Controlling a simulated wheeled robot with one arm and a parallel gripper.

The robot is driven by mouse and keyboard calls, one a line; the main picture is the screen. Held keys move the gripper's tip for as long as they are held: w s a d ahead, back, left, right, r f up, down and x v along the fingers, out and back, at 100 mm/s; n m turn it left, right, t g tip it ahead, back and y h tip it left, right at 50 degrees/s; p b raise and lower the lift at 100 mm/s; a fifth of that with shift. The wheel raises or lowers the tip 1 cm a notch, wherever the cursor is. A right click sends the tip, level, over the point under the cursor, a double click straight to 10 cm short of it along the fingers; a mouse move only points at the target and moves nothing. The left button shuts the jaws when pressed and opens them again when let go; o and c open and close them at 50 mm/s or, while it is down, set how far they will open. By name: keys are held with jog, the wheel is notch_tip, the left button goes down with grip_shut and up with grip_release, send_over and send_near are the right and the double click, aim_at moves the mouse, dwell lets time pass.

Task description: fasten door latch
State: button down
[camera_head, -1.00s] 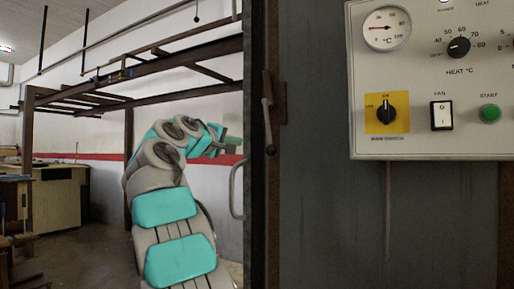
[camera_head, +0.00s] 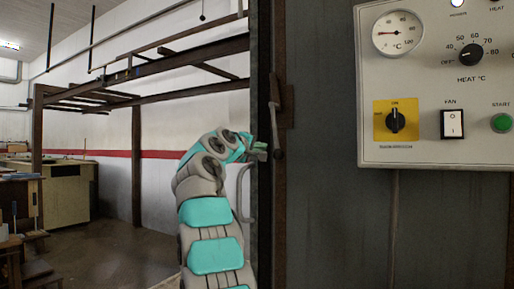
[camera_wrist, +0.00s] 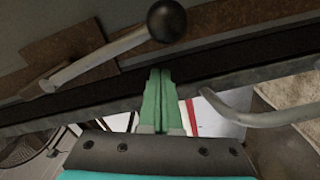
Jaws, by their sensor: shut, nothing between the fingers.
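The door latch (camera_head: 274,128) is a metal lever with a dark ball knob on a rusty plate, at the edge of the grey cabinet. In the wrist view the latch lever (camera_wrist: 100,61) slants across the top, its black knob at the upper right end. My gripper (camera_head: 262,152) is just left of the latch in the head view. In the wrist view my gripper (camera_wrist: 160,72) has its green fingers together and empty, pointing at the dark gap beside the lever, below the knob. I cannot tell whether the fingertips touch the edge.
A curved metal handle (camera_head: 243,190) stands left of the gap; the handle also shows at right in the wrist view (camera_wrist: 255,119). A control panel (camera_head: 435,85) is on the cabinet front (camera_head: 335,220). A wooden desk and open floor lie to the left.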

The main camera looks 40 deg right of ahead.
jog(key=shift+s+d+f+b, duration=0.1)
jog(key=shift+s+f+b, duration=0.1)
jog(key=shift+s+b, duration=0.25)
jog(key=shift+s+a+f+b, duration=0.1)
jog(key=shift+s+f+b, duration=0.15)
jog(key=shift+s, duration=0.35)
jog(key=shift+s+d+f+b, duration=0.1)
jog(key=shift+s+f+b, duration=0.15)
jog(key=shift+s, duration=0.25)
jog(key=shift+s+d+n, duration=0.1)
jog(key=shift+s+n, duration=0.15)
jog(key=shift+n, duration=0.05)
